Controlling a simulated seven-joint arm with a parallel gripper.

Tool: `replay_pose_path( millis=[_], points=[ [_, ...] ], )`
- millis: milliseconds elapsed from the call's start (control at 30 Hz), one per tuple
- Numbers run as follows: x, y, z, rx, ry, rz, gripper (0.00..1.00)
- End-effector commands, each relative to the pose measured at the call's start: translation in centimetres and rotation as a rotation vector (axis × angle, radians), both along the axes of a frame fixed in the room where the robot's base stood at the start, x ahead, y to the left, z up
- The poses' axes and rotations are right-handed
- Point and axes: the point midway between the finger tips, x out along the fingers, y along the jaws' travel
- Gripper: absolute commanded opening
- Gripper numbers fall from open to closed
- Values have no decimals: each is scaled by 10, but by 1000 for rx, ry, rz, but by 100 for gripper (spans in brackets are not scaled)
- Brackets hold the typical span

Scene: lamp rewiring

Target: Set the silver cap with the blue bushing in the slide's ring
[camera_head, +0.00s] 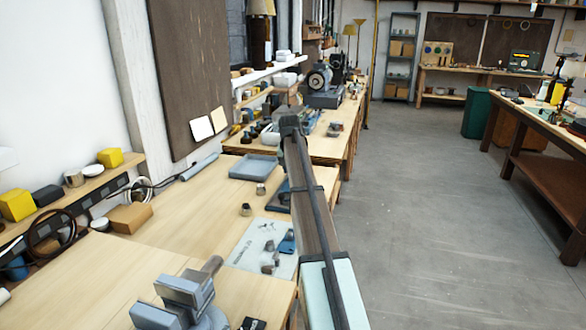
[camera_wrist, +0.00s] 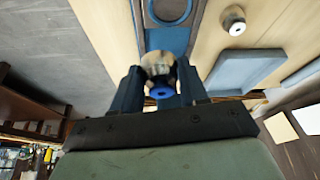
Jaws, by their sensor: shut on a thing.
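In the wrist view my gripper (camera_wrist: 160,76) is shut on the silver cap (camera_wrist: 157,62), one finger on each side. The blue bushing (camera_wrist: 161,91) shows on the cap's near end, with a dark hole in its middle. The slide's ring (camera_wrist: 168,10) is partly in view at the top edge, on a blue base, and the held cap appears apart from it. How high the cap is above the slide I cannot tell. In the head view the blue slide (camera_head: 284,192) is partly hidden behind my arm, and the held cap is not visible.
Another silver cap (camera_wrist: 234,20) stands on the bench right of the slide, near a blue-grey tray (camera_wrist: 240,70). In the head view a white mat (camera_head: 248,255) with small parts and a grey vise (camera_head: 187,298) lie nearer.

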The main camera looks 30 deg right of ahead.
Motion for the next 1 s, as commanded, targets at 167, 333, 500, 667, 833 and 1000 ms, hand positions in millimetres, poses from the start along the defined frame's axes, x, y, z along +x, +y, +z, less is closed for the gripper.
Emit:
replay_pose_path(
  millis=[167, 333, 500, 667, 833, 1000],
  points=[
    [3, 13, 1, 0, -3, 234, 9],
    [6, 20, 2, 2, -2, 431, 9],
    [7, 20, 2, -1, -2, 555, 9],
    [7, 21, 1, 0, -1, 604, 9],
    [6, 21, -3, -1, -1, 612, 9],
    [6, 21, -10, 0, -1, 611, 9]
  ],
)
